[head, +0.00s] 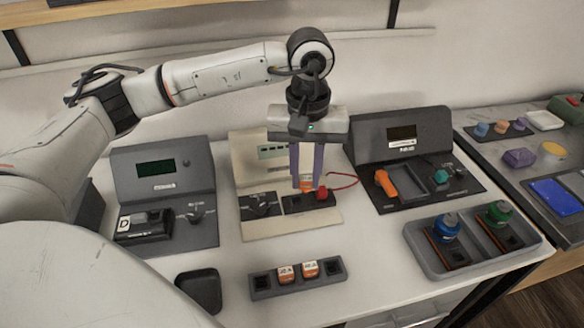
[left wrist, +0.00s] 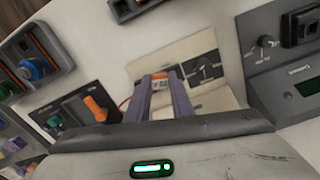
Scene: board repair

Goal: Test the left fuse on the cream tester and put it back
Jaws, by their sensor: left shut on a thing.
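The cream tester (head: 262,219) stands in the middle of the table, with a dial (head: 262,205) and a black socket block (head: 297,204) carrying a red part (head: 322,193). My left gripper (head: 305,186) points down over that block, shut on an orange and white fuse (head: 306,183). The fuse also shows between the fingertips in the left wrist view (left wrist: 160,83). Whether it is seated or just above the block I cannot tell. The fuse rack (head: 300,284) in front holds two fuses (head: 286,274) (head: 310,269) in its middle; both end sockets are empty. My right gripper is not in view.
A dark tester (head: 165,186) stands left and another (head: 402,143) right, with an orange handle (head: 385,183). A grey tray (head: 425,262) with blue and green capped parts lies front right. A small dark dish (head: 199,287) sits left of the rack.

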